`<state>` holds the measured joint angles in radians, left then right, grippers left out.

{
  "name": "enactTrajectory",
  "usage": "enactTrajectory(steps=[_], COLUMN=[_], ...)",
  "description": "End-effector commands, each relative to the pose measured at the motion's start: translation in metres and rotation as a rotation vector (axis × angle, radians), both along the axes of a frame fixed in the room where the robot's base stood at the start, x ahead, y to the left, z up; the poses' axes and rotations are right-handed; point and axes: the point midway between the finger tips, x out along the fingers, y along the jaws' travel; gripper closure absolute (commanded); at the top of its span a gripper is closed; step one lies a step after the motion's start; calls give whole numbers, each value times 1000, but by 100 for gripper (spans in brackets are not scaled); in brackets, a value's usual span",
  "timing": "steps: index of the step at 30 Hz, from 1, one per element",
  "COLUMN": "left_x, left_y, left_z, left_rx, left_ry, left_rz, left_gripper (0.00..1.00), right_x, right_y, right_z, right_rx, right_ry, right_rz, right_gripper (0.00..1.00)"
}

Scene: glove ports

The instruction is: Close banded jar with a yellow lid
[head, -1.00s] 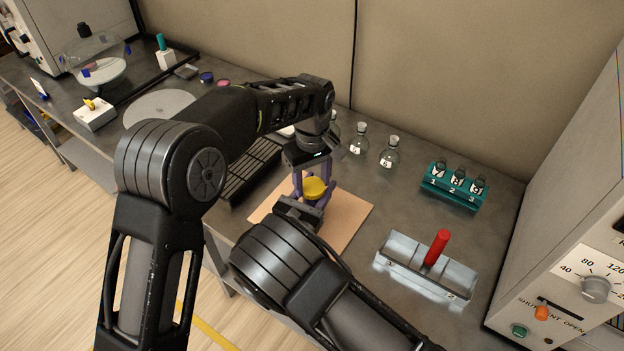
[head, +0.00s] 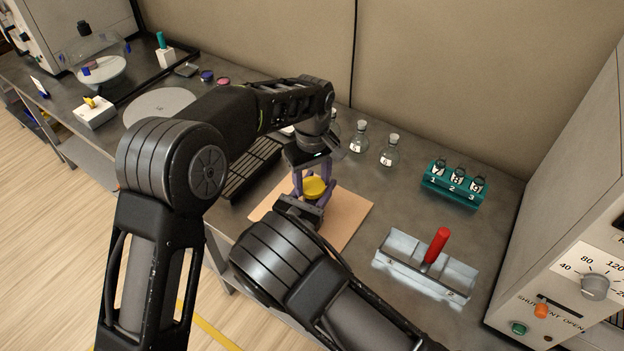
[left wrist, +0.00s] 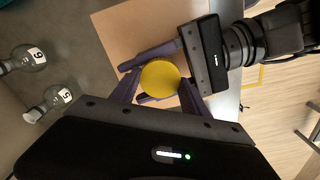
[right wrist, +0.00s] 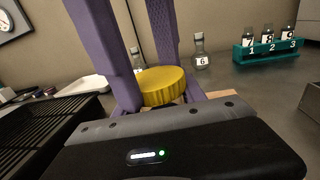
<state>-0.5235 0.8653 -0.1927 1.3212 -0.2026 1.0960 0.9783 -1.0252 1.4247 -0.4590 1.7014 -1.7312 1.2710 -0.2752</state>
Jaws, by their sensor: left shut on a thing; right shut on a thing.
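The round yellow lid (head: 314,188) is level above the tan mat, and its ribbed edge shows in the right wrist view (right wrist: 163,86). My left gripper (head: 312,184) reaches down from above with its purple fingers on either side of the lid and is shut on it. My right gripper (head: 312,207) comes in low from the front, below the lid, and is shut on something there. The banded jar itself is hidden under the lid and behind my right gripper, so I cannot tell how the lid meets its rim.
The tan mat (head: 347,215) lies under the grippers. Stoppered flasks (head: 390,151) stand behind it. A teal rack with numbered vials (head: 453,187) and a metal tray (head: 405,265) with a red handle (head: 436,246) are at right. A black slotted rack (head: 252,170) lies left.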

Motion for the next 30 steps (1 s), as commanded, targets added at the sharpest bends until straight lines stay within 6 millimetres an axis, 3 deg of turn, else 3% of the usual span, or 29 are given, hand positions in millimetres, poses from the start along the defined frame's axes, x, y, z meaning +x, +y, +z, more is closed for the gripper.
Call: enactTrajectory(steps=[1, 11, 12, 20, 30], left_x=[-1, -1, -1, -1, -1], left_y=[3, 4, 4, 5, 7], left_z=[-10, -11, -11, -11, -4], left_rx=[5, 6, 6, 9, 13], left_ry=[7, 8, 8, 8, 9], left_rz=[2, 3, 3, 3, 4], left_gripper=[84, 84, 45, 25, 25], right_x=[0, 0, 0, 1, 2], right_y=[2, 2, 2, 1, -1], right_z=[4, 5, 5, 6, 7], right_rx=[2, 5, 5, 6, 6], right_ry=[-13, -16, -17, -19, -21], right_rz=[-1, -1, -1, -3, -6], right_gripper=[100, 100, 100, 100, 100])
